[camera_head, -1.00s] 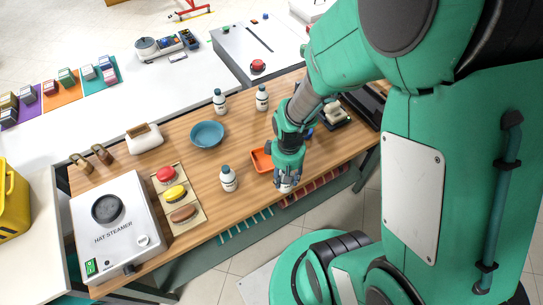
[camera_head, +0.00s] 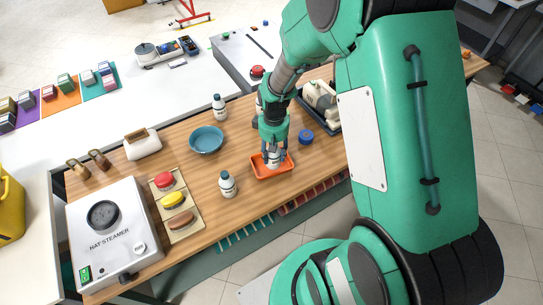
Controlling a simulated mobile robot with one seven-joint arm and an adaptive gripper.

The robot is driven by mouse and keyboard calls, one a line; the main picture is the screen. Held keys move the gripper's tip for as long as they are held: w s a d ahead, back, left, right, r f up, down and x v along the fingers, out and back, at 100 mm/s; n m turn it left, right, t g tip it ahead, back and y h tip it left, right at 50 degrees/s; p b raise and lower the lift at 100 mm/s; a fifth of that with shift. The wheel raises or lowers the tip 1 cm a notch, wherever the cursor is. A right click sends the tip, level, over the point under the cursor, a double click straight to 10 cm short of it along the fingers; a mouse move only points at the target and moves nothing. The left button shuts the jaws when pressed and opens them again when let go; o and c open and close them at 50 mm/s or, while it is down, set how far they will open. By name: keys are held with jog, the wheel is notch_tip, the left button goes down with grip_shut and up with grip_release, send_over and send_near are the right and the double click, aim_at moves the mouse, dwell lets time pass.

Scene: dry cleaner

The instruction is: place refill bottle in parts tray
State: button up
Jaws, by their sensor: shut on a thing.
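An orange parts tray (camera_head: 262,173) lies on the wooden bench near its front edge. My gripper (camera_head: 273,159) points down over the tray, shut on a white refill bottle (camera_head: 273,162) that is partly hidden by the fingers. The bottle appears within the tray's outline; I cannot tell if its base touches the tray floor. Similar white bottles with dark caps stand on the bench: one (camera_head: 227,184) left of the tray and one (camera_head: 219,108) further back. Another, behind my arm, is mostly hidden.
A teal bowl (camera_head: 206,139) stands behind and left of the tray. A blue roll (camera_head: 306,136) and a dark tray (camera_head: 333,122) are to the right. A board with colored brushes (camera_head: 173,200) and a hat steamer (camera_head: 112,232) are at left. Bare wood surrounds the orange tray.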

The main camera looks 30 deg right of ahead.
aim_at(271, 155)
jog(key=shift+w+d, duration=0.15)
jog(key=shift+w, duration=0.5)
jog(key=shift+w+d+f, duration=0.1)
jog(key=shift+w+d, duration=0.05)
jog(key=shift+w, duration=0.3)
jog(key=shift+f+b, duration=0.6)
jog(key=shift+f, duration=1.1)
jog(key=shift+f, duration=0.15)
jog(key=o, duration=1.4)
notch_tip(271, 155, up, 12)
jog(key=shift+r+p, duration=0.1)
jog(key=shift+p, duration=1.1)
